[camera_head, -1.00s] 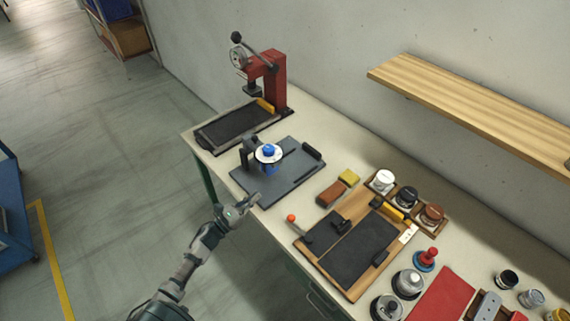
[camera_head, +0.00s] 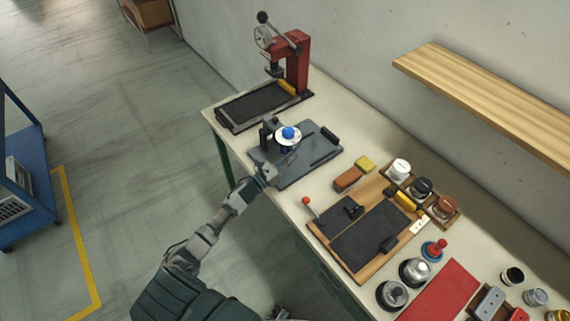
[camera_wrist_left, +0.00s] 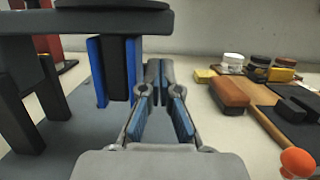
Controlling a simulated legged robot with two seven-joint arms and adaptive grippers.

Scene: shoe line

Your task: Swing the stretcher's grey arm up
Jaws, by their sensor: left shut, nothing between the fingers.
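The stretcher stands on a dark grey base plate (camera_head: 312,168) near the far end of the bench. It has a dark upright (camera_head: 267,132) and a blue knob (camera_head: 288,132) on a white disc. In the left wrist view, a dark grey bar (camera_wrist_left: 90,20) spans the upper left above blue-and-black blocks (camera_wrist_left: 118,70); I cannot tell whether this bar is the grey arm. My left gripper (camera_head: 270,171) is at the plate's near edge, shut and empty. Its fingers (camera_wrist_left: 160,78) point just right of the blue blocks, apparently without touching them. My right gripper is not in view.
A red press (camera_head: 296,62) stands behind the stretcher. Brown and yellow blocks (camera_head: 348,179) lie to its right, then a wooden board (camera_head: 352,262) with an orange-knobbed lever (camera_head: 307,201) and several jars. A wooden shelf (camera_head: 480,95) juts from the wall. Open floor lies left.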

